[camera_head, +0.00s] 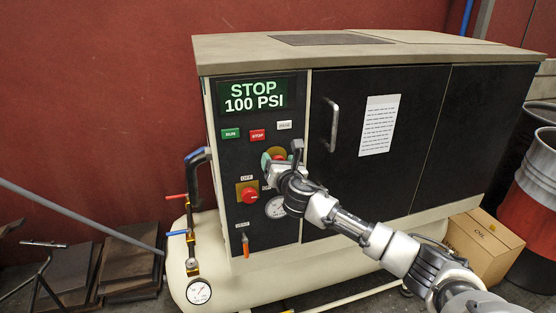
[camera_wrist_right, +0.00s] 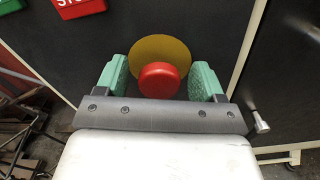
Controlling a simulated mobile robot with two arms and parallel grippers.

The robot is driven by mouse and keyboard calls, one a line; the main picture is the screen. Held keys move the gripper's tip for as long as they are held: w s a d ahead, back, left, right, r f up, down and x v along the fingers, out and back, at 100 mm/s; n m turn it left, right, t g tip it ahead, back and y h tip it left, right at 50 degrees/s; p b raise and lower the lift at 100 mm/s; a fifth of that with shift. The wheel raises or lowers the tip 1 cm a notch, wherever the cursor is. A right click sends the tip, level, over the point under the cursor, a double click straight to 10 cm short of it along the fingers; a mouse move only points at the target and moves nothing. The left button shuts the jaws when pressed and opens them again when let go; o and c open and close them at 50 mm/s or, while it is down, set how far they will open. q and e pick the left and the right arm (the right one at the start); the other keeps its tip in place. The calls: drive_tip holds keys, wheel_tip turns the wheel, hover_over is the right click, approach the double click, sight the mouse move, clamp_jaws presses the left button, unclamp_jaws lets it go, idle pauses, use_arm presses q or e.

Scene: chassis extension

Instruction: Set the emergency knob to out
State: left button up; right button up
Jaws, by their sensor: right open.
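The emergency knob is a round red button (camera_wrist_right: 160,79) on a yellow disc (camera_wrist_right: 160,52) in the right wrist view. My right gripper (camera_wrist_right: 161,76) is open, with one green-padded finger on each side of the red button. Gaps show between the button and both pads. In the head view the right gripper (camera_head: 279,162) is at the panel and covers much of the knob, with part of its yellow disc (camera_head: 276,151) showing. I cannot tell whether the button is in or out. My left gripper is not in view.
The compressor panel also holds a display reading STOP 100 PSI (camera_head: 254,96), a green RUN button (camera_head: 231,133), a red STOP button (camera_head: 258,135), a red rotary switch (camera_head: 249,196) and a gauge (camera_head: 275,208). A door handle (camera_head: 331,124) sticks out to the right.

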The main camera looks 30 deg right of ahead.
drive_tip(key=shift+w, duration=0.3)
drive_tip(key=shift+c, duration=0.3)
drive_tip(key=shift+d, duration=0.1)
drive_tip(key=c, duration=1.2)
drive_tip(key=shift+s+a+r+p, duration=0.1)
drive_tip(key=shift+s+a+p, duration=0.1)
drive_tip(key=shift+s+p, duration=0.5)
clamp_jaws()
drive_tip(key=shift+f, duration=0.25)
drive_tip(key=o, duration=1.3)
unclamp_jaws()
drive_tip(key=shift+s+r, duration=0.1)
drive_tip(key=shift+s, duration=0.1)
drive_tip(key=shift+c, duration=0.2)
